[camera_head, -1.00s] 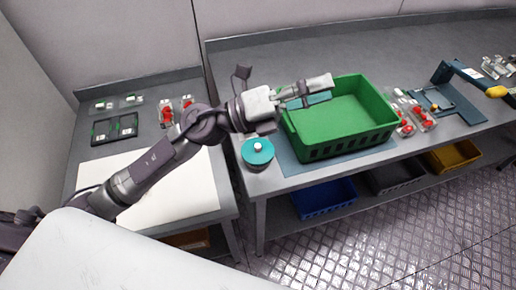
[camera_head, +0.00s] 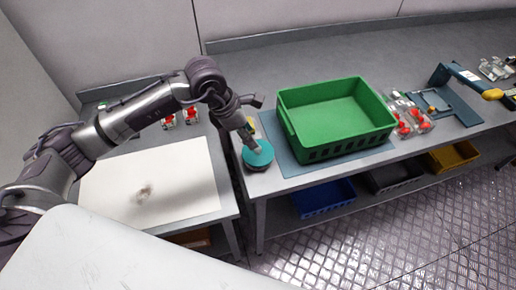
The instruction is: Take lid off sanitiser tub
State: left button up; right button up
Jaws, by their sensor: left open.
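The sanitiser tub (camera_head: 258,167) stands near the front left corner of the grey bench, with its round teal lid (camera_head: 262,158) on top. My left gripper (camera_head: 254,147) points down over the lid and covers its knob. It is open, with its fingertips at the knob; whether they touch it I cannot tell. My right gripper is not in view.
A green crate (camera_head: 309,152) stands on a blue-grey mat (camera_head: 287,165) just right of the tub. Clear punnets with red berries (camera_head: 412,122) lie beyond it. A lower table with a white sheet (camera_head: 195,190) is at the left.

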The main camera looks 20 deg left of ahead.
aim_at(258, 151)
pick_arm(q)
jog(key=shift+w+d+f, duration=0.15)
jog(key=shift+d+f, duration=0.1)
jog(key=shift+f, duration=0.35)
jog(key=shift+d+f+p, duration=0.1)
jog(key=shift+f+p, duration=0.2)
jog(key=shift+p, duration=0.1)
jog(key=p+x, duration=0.2)
jog(key=x, duration=0.1)
jog(key=shift+w+f, duration=0.1)
jog(key=shift+f, duration=0.25)
jog(key=shift+w+d+f, duration=0.1)
jog(key=shift+d+f, duration=0.05)
jog(key=shift+f, duration=0.35)
grip_shut()
